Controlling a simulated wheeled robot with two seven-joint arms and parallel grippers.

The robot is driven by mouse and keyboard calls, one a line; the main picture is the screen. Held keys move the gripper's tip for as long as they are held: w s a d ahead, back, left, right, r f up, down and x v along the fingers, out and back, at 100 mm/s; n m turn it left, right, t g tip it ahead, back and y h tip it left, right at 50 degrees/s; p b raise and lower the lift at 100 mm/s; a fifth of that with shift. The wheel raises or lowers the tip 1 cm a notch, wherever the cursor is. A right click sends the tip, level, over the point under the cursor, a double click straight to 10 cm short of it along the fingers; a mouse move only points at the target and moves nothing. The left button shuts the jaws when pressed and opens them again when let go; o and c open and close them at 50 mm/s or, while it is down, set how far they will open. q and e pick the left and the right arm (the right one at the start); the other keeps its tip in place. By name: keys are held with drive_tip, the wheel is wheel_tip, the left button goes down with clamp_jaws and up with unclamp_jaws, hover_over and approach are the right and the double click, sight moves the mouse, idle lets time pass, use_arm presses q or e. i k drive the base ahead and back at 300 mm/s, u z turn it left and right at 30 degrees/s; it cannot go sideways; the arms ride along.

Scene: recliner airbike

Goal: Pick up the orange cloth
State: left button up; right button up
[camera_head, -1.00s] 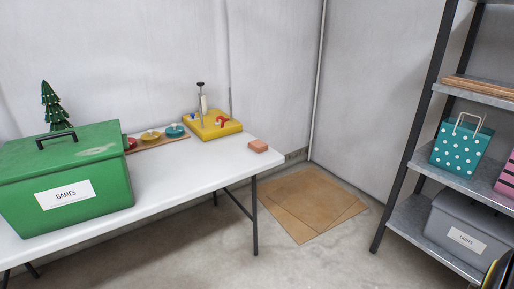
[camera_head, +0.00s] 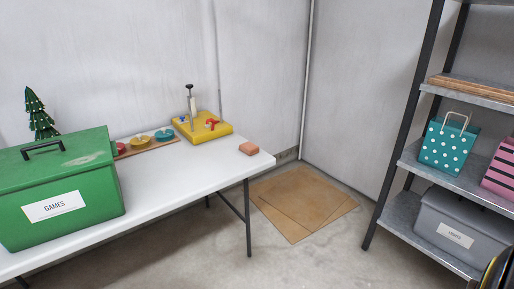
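A small folded orange-pink block-like thing (camera_head: 249,148), which looks like the orange cloth, lies near the right end of the white table (camera_head: 185,180). It is just right of the yellow toy board. Nothing touches it. Neither of my grippers shows in the view.
A green GAMES box (camera_head: 85,180) stands on the table's left part, with a small tree (camera_head: 39,115) behind it. The yellow toy board (camera_head: 203,130) and a wooden strip with colored discs (camera_head: 144,145) are at the back. Cardboard (camera_head: 300,205) covers floor between table and metal shelf (camera_head: 408,157).

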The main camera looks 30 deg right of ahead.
sight(248, 148)
drive_tip(key=z, duration=0.8)
drive_tip(key=i, duration=1)
drive_tip(key=z, duration=0.4)
drive_tip(key=i, duration=1.4)
drive_tip(key=u, duration=0.65)
